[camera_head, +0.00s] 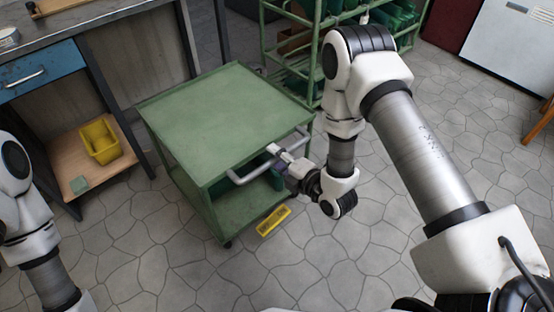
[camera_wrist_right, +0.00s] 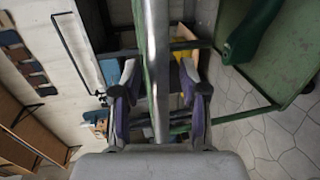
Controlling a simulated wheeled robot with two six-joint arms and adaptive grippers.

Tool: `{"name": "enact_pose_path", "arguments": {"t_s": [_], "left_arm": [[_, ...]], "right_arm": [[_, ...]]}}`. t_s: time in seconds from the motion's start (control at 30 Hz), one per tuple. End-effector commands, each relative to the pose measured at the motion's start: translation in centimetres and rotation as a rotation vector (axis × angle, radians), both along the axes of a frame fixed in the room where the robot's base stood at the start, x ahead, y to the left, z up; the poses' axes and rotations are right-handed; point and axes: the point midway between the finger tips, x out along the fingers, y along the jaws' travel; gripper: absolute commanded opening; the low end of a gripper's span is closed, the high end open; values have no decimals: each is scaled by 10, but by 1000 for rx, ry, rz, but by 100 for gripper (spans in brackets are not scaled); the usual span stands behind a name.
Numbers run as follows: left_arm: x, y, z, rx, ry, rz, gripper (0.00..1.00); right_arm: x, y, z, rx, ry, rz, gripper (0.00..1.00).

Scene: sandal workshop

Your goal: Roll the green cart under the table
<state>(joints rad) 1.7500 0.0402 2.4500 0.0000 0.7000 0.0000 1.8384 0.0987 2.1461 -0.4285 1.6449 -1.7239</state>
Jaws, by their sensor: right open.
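The green cart (camera_head: 215,115) stands upright on the floor in the middle of the head view, with an empty top and a lower shelf. Its pale bar handle (camera_head: 240,178) is on the side nearer to me. My right gripper (camera_head: 277,152) is at the handle. In the wrist view its open fingers (camera_wrist_right: 159,70) stand on either side of the handle bar (camera_wrist_right: 160,35), with gaps visible. The table (camera_head: 75,38) is at the upper left, with a blue drawer (camera_head: 45,72). My left arm shows at the left edge, but its gripper is out of view.
A green rack (camera_head: 268,42) stands behind the cart. A yellow floor marker (camera_head: 273,220) lies beside the cart. The floor in front is clear.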

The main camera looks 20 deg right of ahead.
Motion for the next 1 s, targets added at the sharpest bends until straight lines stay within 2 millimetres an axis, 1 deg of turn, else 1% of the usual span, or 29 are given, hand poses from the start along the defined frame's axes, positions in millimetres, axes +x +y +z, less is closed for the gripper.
{"name": "enact_pose_path", "arguments": {"t_s": [0.1,0.13,0.17,0.2,0.23,0.27,0.5,0.67,0.77,0.87,1.0], "left_arm": [[0,0,0,0,0,0,40],[0,0,0,0,0,0,40],[0,0,0,0,0,0,40],[0,0,0,0,0,0,40],[0,0,0,0,0,0,40],[0,0,0,0,0,0,40],[0,0,0,0,0,0,40],[0,0,0,0,0,0,40],[0,0,-1,0,0,0,40],[0,0,-3,0,0,0,40],[0,0,-6,0,0,0,40]], "right_arm": [[0,0,0,0,0,0,43],[0,0,0,0,0,0,40],[0,0,0,0,0,0,29],[0,0,0,0,1,0,15],[0,0,0,0,1,0,4],[0,0,0,0,1,0,0],[0,0,0,-1,1,1,0],[7,3,0,-2,0,2,0],[18,7,0,-2,-3,4,0],[33,13,0,-2,-4,4,0],[61,23,0,-2,-6,5,0]]}}
